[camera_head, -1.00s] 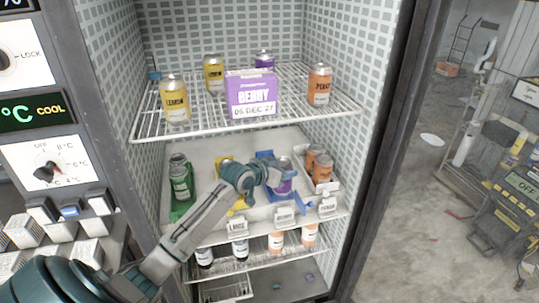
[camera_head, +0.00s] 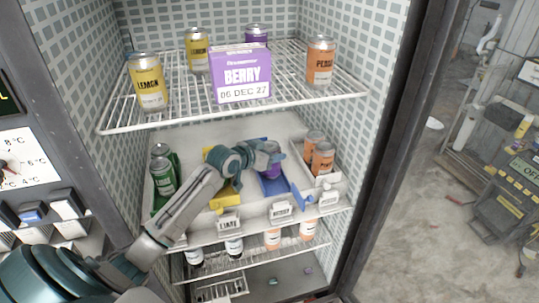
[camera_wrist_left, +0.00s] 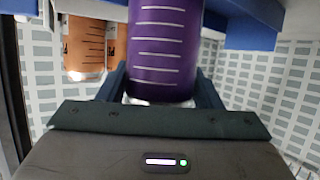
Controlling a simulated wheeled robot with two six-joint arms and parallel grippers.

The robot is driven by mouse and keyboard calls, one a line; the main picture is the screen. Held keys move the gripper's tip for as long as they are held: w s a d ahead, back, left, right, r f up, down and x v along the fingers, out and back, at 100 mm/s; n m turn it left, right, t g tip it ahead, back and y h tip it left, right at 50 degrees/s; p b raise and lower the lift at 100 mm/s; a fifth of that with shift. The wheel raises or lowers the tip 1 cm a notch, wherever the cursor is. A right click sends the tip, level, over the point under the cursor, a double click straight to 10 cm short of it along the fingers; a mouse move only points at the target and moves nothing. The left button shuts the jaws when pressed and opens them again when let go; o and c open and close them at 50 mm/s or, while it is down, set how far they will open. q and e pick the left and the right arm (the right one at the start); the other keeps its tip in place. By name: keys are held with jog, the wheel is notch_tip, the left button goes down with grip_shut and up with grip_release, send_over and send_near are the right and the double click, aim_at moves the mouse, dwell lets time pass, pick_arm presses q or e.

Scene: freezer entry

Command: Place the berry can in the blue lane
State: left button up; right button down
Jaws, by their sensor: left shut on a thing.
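The purple berry can (camera_head: 271,172) is at the blue lane (camera_head: 276,187) on the middle shelf, partly hidden by my left gripper (camera_head: 268,158). The left gripper is shut on the can, which shows between its fingers in the left wrist view (camera_wrist_left: 163,50). Blue lane parts (camera_wrist_left: 252,32) show on both sides of the can there. I cannot tell whether the can rests on the lane floor. A second purple can (camera_head: 256,33) stands on the upper shelf. My right gripper is not in view.
Green lime cans (camera_head: 162,175) stand left of the yellow lane (camera_head: 226,195). Orange peach cans (camera_head: 322,158) stand close on the right. Above, the wire shelf (camera_head: 185,108) holds a purple BERRY box (camera_head: 240,75), lemon cans (camera_head: 147,82) and a peach can (camera_head: 320,62).

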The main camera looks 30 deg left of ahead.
pick_arm(q)
jog(key=o, duration=0.9)
jog(key=shift+s+f, duration=0.1)
jog(key=o, duration=0.3)
jog(key=shift+s, duration=0.25)
jog(key=shift+r, duration=0.2)
jog(key=p+v, duration=0.6)
jog(key=v, duration=0.5)
jog(key=shift+s+r, duration=0.15)
jog(key=shift+s, duration=0.2)
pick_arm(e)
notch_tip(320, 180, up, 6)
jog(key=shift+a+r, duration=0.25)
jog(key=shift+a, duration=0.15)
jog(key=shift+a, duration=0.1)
